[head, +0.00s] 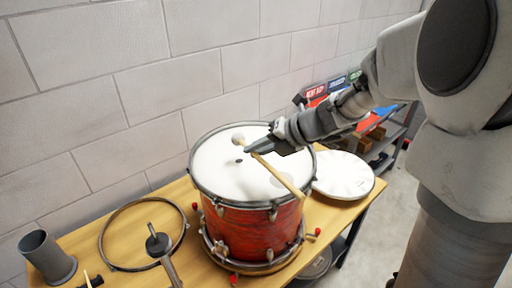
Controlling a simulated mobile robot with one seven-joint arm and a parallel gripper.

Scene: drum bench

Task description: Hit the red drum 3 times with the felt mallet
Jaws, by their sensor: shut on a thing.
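The red drum (250,228) stands upright on the wooden bench, with a white head (215,168) and a metal rim. My gripper (256,146) is above the drum head, coming in from the right, and is shut on the felt mallet. The felt mallet (282,178) has a pale wooden handle slanting down to the right and a round, pale felt head (238,140) at its upper left end. The felt head is over the far part of the drum head. I cannot tell whether it touches. A small dark spot shows on the drum head near it.
A loose hoop (103,240) lies on the bench (207,267) left of the drum. A white disc (345,177) lies right of the drum. A block wall (80,100) runs behind; colored bins (318,97) stand beyond.

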